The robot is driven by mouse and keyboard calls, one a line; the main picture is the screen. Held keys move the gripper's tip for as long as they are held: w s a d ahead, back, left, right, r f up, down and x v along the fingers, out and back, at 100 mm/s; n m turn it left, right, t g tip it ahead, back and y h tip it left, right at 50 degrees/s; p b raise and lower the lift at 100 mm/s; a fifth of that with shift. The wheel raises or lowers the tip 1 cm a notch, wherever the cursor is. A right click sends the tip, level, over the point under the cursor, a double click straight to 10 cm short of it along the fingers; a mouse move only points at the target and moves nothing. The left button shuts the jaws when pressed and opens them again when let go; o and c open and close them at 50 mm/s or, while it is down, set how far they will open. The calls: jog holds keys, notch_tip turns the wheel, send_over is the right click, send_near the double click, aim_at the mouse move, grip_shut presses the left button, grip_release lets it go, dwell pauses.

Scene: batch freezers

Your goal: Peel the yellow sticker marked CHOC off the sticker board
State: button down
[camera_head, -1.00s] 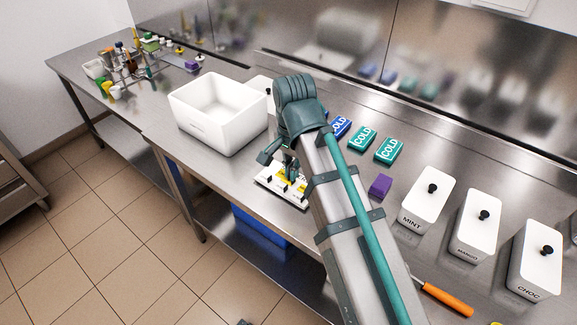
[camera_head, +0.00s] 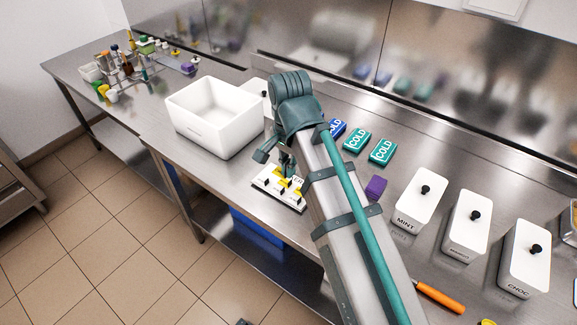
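The sticker board (camera_head: 262,182) is a small white plate near the front edge of the steel bench, left of my forearm. It bears yellow patches (camera_head: 281,184) and small dark marks. The lettering is too small to read, so I cannot tell which patch is marked CHOC. My gripper (camera_head: 287,172) points down over the board, its dark fingers at or just above the yellow patches. The fingertips are small and dark, and I cannot tell whether they are open, shut or holding a sticker.
A white open bin (camera_head: 214,118) stands left of the board. Blue and teal COLD packs (camera_head: 383,151) and a purple block (camera_head: 376,187) lie right of my arm. White lidded tubs labelled MINT (camera_head: 421,201), MANGO (camera_head: 467,224) and CHOC (camera_head: 524,259) stand farther right. An orange-handled tool (camera_head: 440,297) lies in front.

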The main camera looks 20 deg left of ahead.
jog(key=shift+r+p, duration=1.5)
jog(key=shift+r, duration=0.15)
